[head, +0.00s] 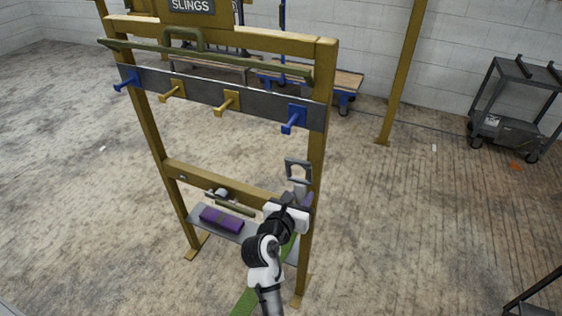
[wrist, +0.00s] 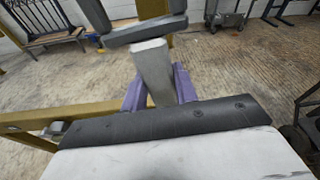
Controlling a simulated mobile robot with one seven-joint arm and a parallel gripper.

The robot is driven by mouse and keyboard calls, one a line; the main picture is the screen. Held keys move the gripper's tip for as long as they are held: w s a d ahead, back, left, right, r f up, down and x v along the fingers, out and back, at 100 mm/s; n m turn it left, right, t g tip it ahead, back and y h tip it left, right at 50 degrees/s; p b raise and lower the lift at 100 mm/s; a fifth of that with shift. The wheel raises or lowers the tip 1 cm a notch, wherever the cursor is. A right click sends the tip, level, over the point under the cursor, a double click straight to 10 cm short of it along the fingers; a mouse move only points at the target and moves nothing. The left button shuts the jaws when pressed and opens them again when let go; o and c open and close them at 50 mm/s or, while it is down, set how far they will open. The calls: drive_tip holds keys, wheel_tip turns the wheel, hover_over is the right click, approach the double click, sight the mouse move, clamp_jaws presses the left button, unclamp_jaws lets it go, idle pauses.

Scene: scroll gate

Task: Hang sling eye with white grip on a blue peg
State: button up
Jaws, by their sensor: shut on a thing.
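My gripper (head: 299,198) is shut on the pale grey-white grip (wrist: 153,70) of a sling eye, in front of the rack's right post. The grey eye (head: 298,170) stands up above the gripper, below the right blue peg (head: 293,120) and apart from it. The eye (wrist: 145,31) is partly cut off at the top of the wrist view. Purple parts flank the grip at my gripper (wrist: 158,90) there. Another blue peg (head: 125,80) is at the rack's far left. Both blue pegs look empty.
Two yellow pegs (head: 228,102) sit between the blue ones on the dark rail (head: 200,88). A green bar (head: 230,62) with a handle runs above the rail. A purple roll (head: 222,219) lies on the low shelf. A green strip (head: 245,301) shows beside my arm.

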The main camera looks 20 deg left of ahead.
drive_tip(key=p, duration=0.3)
approach(292, 164)
drive_tip(key=f+x, duration=0.1)
drive_tip(key=x, duration=0.3)
drive_tip(key=shift+n+y, duration=0.3)
drive_tip(key=shift+n, duration=0.1)
drive_tip(key=shift+r+b+x, duration=0.2)
drive_tip(key=shift+b+x, duration=0.45)
drive_tip(key=shift+x, duration=0.8)
drive_tip(key=shift+r+b+x, duration=0.25)
drive_tip(key=shift+b+x, duration=0.35)
drive_tip(key=shift+x, duration=0.85)
drive_tip(key=shift+r+b+x, duration=0.15)
drive_tip(key=shift+b+x, duration=0.25)
drive_tip(key=shift+x, duration=0.35)
drive_tip(key=shift+r+b+x, duration=0.15)
drive_tip(key=shift+b+x, duration=0.25)
drive_tip(key=shift+x, duration=0.35)
drive_tip(key=shift+w+f+p, duration=0.4)
drive_tip(key=shift+w+p, duration=0.25)
drive_tip(key=shift+w, duration=0.1)
drive_tip(key=shift+f, duration=0.2)
drive_tip(key=o, duration=1.4)
